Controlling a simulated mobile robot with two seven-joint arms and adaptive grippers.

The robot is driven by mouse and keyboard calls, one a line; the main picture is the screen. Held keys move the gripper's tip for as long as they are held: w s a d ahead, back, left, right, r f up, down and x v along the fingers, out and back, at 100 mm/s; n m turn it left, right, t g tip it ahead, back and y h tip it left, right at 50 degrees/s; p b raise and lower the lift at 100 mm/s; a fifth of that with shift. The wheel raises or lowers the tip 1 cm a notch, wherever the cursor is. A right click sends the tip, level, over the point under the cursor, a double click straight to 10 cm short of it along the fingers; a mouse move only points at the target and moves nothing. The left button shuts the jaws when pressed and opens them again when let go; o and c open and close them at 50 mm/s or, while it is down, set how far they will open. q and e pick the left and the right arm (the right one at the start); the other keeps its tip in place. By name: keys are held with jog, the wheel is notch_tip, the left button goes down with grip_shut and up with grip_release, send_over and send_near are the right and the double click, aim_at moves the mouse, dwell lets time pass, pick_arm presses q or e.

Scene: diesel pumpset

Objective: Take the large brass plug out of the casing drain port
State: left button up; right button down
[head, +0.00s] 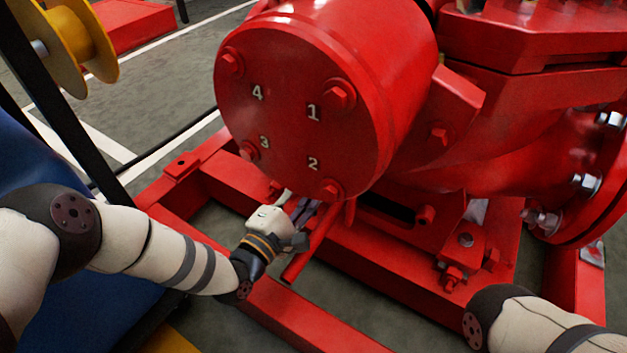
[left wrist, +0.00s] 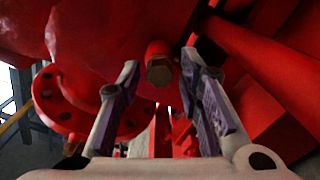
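The brass plug (left wrist: 160,71) shows its dull hexagonal head in the left wrist view. It sits in the end of a short red boss, the drain port (left wrist: 157,50), under the red casing (left wrist: 90,28). My left gripper (left wrist: 161,62) is open, with one finger on either side of the plug in that view and visible gaps between. In the head view my left gripper (head: 297,203) is low beneath the round numbered cover (head: 300,110), and the plug is hidden there. My right forearm shows at the lower right; its gripper is out of view.
A red pipe (head: 315,243) slants down just right of my left gripper. Red base rails (head: 375,265) run below. A bolted flange (head: 590,190) stands at the right. A yellow reel (head: 75,45) is at the upper left.

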pick_arm(q)
jog(key=m, duration=0.5)
grip_shut()
